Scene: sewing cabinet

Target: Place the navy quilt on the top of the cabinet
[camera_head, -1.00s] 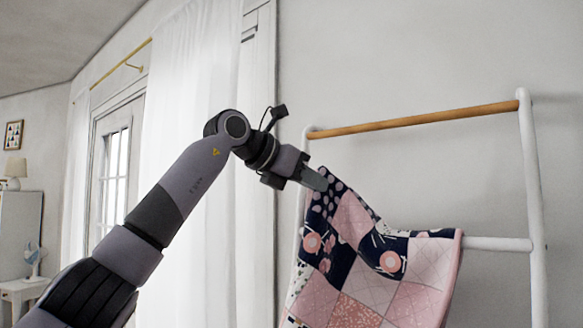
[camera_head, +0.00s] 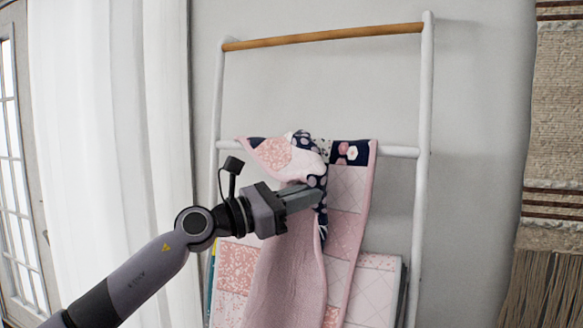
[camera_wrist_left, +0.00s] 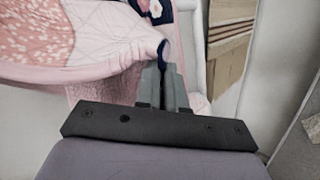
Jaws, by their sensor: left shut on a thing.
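The navy quilt (camera_head: 345,195), a patchwork of navy, pink and floral squares, hangs over a rung of the white ladder rack (camera_head: 424,110) in the head view. My left gripper (camera_head: 312,197) is shut on a bunched navy dotted part of it, below the rung. The cloth gathers up around the fingers and a pink fold hangs beneath. In the left wrist view, the quilt (camera_wrist_left: 100,35) spreads to the left of the closed left gripper (camera_wrist_left: 164,68), with navy cloth at the fingertips. The cabinet top is not in view. My right gripper is not in view.
The rack has a wooden top bar (camera_head: 325,36) and stands close to the grey wall. More pink patchwork cloth (camera_head: 375,285) shows low on the rack. A white curtain (camera_head: 115,150) hangs at left, and a fringed woven hanging (camera_head: 565,130) is at right.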

